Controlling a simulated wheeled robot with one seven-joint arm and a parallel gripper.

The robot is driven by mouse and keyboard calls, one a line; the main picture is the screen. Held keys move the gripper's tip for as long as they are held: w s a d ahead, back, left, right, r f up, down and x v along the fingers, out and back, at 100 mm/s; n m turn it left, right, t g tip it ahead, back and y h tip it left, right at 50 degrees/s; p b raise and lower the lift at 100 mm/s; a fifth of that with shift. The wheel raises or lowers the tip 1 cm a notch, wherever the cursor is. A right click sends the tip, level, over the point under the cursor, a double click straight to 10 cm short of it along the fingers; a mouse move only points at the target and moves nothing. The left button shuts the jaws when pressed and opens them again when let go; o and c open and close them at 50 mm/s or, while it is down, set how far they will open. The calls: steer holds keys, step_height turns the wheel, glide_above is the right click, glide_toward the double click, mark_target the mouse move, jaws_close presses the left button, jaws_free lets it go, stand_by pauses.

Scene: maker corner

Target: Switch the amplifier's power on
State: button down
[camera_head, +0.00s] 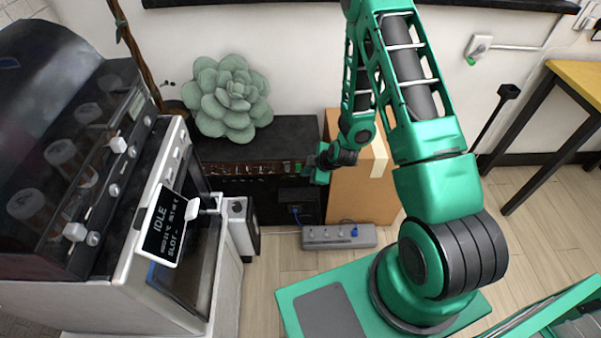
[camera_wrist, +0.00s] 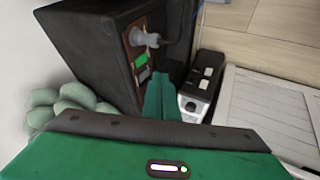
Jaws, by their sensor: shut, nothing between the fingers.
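The amplifier (camera_head: 275,137) is a dark box with a brown control strip along its upper front, standing against the wall. In the wrist view the amplifier (camera_wrist: 88,42) fills the upper left, with a plug (camera_wrist: 143,37) in its brown panel. A bright green switch (camera_wrist: 143,76) sits on that panel, with a small pale label beside it. I cannot tell its setting. My gripper (camera_head: 315,166) is shut and empty at the right end of the strip. In the wrist view my gripper's fingers (camera_wrist: 161,97) are close to the switch; whether they touch is unclear.
A green succulent (camera_head: 228,97) stands on the amplifier. A cardboard box (camera_head: 373,188) is close behind my gripper. A power strip (camera_head: 322,237) with a blue plug lies on the floor. A large machine with a tilted display (camera_head: 165,230) stands at left. The floor at right is mostly open.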

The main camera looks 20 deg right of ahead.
steer(key=shift+v, duration=2.8)
steer(key=s+d+r+m+g+h, duration=0.15)
steer(key=s+d+r+m, duration=0.4)
steer(key=r, duration=0.55)
steer(key=s+d+r+m+g+h, duration=0.15)
steer(key=s+d+r+m, duration=0.35)
steer(key=r, duration=0.6)
steer(key=s+d+r+m+g, duration=0.1)
steer(key=s+r+m, duration=0.3)
steer(key=s, duration=0.6)
steer(key=s+d+r+m+g, duration=0.1)
steer(key=s+r+m, duration=0.4)
steer(key=s, duration=0.6)
step_height(320, 180, up, 3)
steer(key=shift+s+f+g+y, duration=0.2)
steer(key=shift+g+y, duration=0.1)
steer(key=shift+g, duration=0.6)
steer(key=shift+w, duration=0.1)
